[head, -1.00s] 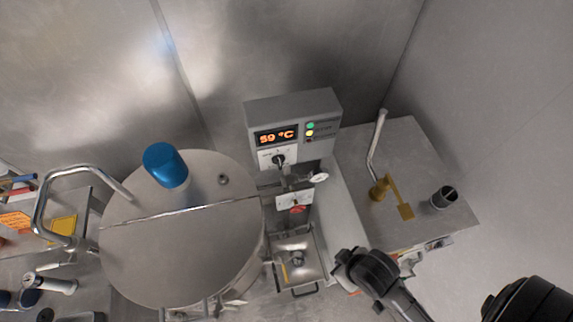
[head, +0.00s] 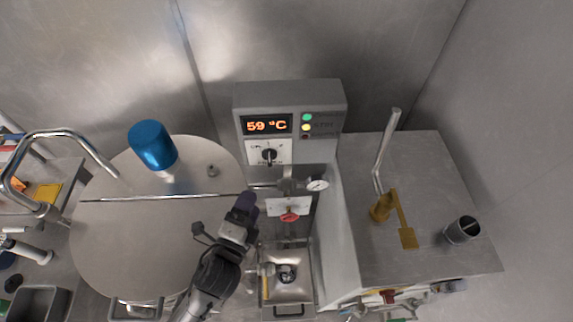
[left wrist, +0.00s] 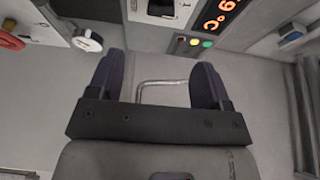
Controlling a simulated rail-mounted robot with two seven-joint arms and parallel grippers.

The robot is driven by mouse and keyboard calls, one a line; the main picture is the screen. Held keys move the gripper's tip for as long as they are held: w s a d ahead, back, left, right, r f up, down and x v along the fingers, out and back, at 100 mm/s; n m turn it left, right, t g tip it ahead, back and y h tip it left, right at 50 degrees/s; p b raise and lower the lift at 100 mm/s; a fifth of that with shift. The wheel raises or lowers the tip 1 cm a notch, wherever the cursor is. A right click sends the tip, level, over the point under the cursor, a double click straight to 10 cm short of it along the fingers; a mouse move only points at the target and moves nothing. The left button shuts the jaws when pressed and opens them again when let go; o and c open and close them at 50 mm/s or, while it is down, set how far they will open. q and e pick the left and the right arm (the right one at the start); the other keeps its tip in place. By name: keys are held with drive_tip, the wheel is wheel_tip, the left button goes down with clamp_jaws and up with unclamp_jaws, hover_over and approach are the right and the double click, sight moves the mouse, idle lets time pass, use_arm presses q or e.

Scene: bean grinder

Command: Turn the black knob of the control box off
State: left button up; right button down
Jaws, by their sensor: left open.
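The grey control box (head: 318,97) stands against the back wall, with an orange 59 °C display (head: 267,125) and lights beside it. Its black knob (head: 269,155) sits on a white plate below the display, its handle roughly upright. My left gripper (head: 246,202) is below and slightly left of the knob in the head view, apart from it. In the left wrist view the left gripper (left wrist: 156,82) is open and empty, its two purple fingers spread. The control box's display (left wrist: 222,14) shows at that view's top edge; the knob is only partly in frame there. My right gripper is out of view.
A large round lid (head: 130,235) with a blue motor (head: 153,146) lies left of the box. A pressure gauge (head: 317,185) and a red valve handle (head: 289,216) are below the box. A grey cabinet (head: 430,180) with a bent pipe stands right.

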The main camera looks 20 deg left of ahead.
sight(269, 164)
use_arm(q)
drive_tip(key=w, duration=0.4)
drive_tip(key=w+p, duration=0.1)
drive_tip(key=w, duration=0.3)
drive_tip(key=w+p, duration=0.1)
drive_tip(key=w, duration=0.4)
drive_tip(key=shift+w+d, duration=0.1)
drive_tip(key=shift+d, duration=0.2)
drive_tip(key=shift+c, duration=0.3)
drive_tip(key=c, duration=0.9)
drive_tip(key=shift+o, duration=0.2)
drive_tip(key=shift+f+n+b, duration=0.15)
drive_tip(key=shift+n+b, duration=0.35)
drive_tip(key=shift+b, duration=0.15)
drive_tip(key=n+t+b, duration=0.1)
drive_tip(key=n+b, duration=0.2)
drive_tip(key=shift+f+t+y, duration=0.1)
drive_tip(key=shift+t+y, duration=0.2)
drive_tip(key=n+t+b, duration=0.1)
drive_tip(key=n+b, duration=0.2)
drive_tip(key=shift+y, duration=0.4)
drive_tip(key=shift+n+t+y+b, duration=0.35)
drive_tip(key=shift+n+b, duration=0.3)
drive_tip(key=shift+n, duration=0.75)
drive_tip(key=shift+r, duration=0.2)
